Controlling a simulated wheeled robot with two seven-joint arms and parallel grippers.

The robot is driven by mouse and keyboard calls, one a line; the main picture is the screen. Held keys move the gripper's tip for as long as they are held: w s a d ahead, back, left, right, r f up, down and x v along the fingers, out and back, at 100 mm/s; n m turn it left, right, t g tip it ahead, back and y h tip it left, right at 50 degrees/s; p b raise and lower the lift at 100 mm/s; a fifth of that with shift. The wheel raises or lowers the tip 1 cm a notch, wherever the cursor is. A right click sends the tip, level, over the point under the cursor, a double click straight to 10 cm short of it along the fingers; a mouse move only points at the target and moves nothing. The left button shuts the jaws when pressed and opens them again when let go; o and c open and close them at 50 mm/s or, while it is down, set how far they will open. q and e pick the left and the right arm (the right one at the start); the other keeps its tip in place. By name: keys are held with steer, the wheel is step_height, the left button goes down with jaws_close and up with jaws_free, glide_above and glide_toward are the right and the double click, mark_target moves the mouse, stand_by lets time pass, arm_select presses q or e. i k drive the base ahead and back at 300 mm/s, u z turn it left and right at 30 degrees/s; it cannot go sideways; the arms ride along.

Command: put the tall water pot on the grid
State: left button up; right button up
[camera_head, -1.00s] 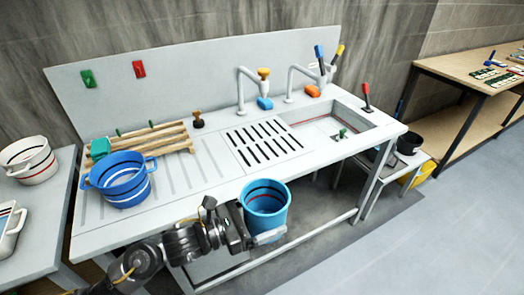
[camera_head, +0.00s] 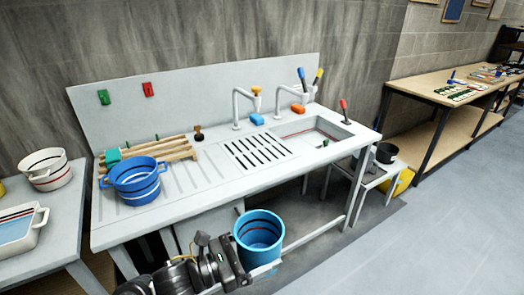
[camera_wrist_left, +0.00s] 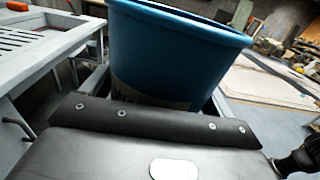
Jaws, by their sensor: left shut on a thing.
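The tall blue water pot (camera_head: 258,238) is held in my left gripper (camera_head: 240,262), in front of the sink unit's front edge and below its top. The pot looks upright, and its open mouth shows dark stripes inside. In the left wrist view the blue pot (camera_wrist_left: 175,50) fills the space between the fingers. The grid (camera_head: 240,157) is a set of dark slots in the white worktop, left of the sink basin, with nothing on it. My right gripper is not in view.
A wide blue two-handled pot (camera_head: 136,185) stands at the left of the worktop (camera_head: 207,187), near wooden-handled tools (camera_head: 165,150). A side table at left holds white pots (camera_head: 46,170).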

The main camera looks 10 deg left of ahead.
mark_target(258, 148)
steer(key=z, duration=0.6)
steer(key=i, duration=1.1)
steer(key=z, duration=0.35)
steer(key=i, duration=1)
steer(key=u, duration=1.15)
steer(key=i, duration=0.75)
steer(key=u, duration=0.6)
